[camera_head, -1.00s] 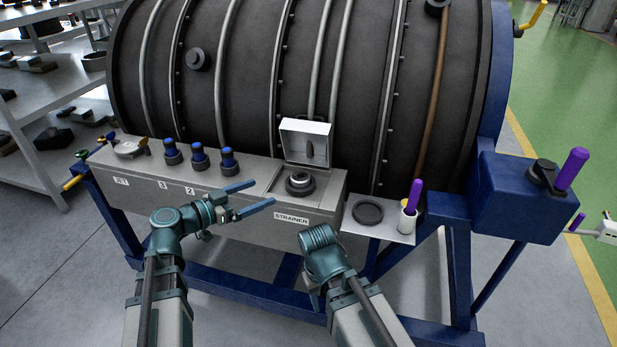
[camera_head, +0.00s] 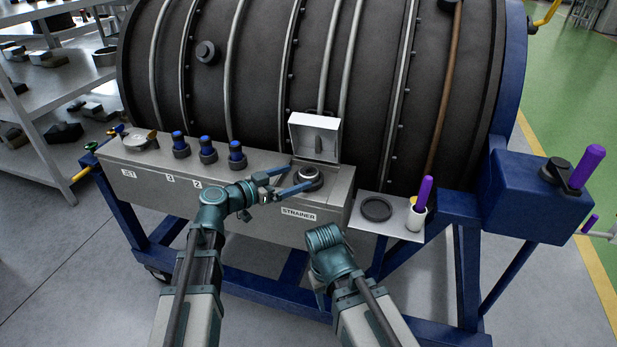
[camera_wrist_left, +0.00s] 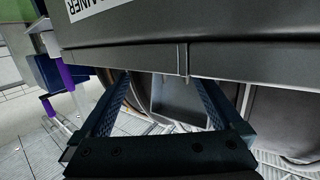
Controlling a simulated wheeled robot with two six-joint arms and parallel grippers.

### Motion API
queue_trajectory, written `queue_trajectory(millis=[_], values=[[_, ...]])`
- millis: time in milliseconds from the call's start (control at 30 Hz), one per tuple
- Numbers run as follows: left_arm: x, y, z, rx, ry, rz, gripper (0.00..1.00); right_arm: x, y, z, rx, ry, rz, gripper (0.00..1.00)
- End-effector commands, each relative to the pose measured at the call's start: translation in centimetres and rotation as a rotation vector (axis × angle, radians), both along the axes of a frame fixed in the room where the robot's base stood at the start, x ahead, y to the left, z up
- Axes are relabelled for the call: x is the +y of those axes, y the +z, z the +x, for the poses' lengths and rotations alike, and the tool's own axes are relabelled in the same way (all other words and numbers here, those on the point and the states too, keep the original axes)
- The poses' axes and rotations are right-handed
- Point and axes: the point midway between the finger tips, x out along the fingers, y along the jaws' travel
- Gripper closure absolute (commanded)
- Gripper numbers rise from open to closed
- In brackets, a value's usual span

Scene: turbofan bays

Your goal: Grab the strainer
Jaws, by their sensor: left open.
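The strainer, a dark round fitting (camera_head: 309,177), sits in an opening in the top of the grey box, behind the STRAINER label (camera_head: 299,214). A white lid (camera_head: 315,138) stands open behind it. My left gripper (camera_head: 297,178) is open, its blue fingers pointing right, with the tips at the left and front of the fitting. I cannot tell whether they touch it. In the left wrist view the open fingers (camera_wrist_left: 165,88) show below the grey box wall with part of the label; the strainer cannot be made out there. My right wrist is at front centre, its fingers hidden.
Several blue-topped fittings (camera_head: 208,151) stand left on the grey box (camera_head: 240,218). A side shelf (camera_head: 394,223) to the right holds a dark ring (camera_head: 376,209) and a white cup (camera_head: 416,216) with a purple-handled tool (camera_head: 425,191). The large dark engine casing (camera_head: 260,75) rises behind.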

Motion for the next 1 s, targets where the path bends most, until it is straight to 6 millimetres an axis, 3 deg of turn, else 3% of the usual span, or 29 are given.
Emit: queue_trajectory(millis=[300, 533, 1000], values=[[-3.1, -0.9, 3.0, -0.001, -0.002, 0.000, 0.00, 0.0, -0.9, 0.0, 0.000, 0.000, 0.000, 0.50], [-3.3, -0.9, 3.0, 0.000, 0.000, 0.000, 0.00, 0.0, -0.9, 0.0, 0.000, 0.000, 0.000, 0.50], [-3.3, -0.9, 3.0, 0.000, -0.001, 0.000, 0.83, 0.0, -0.9, 0.0, 0.000, 0.000, 0.000, 0.50]])
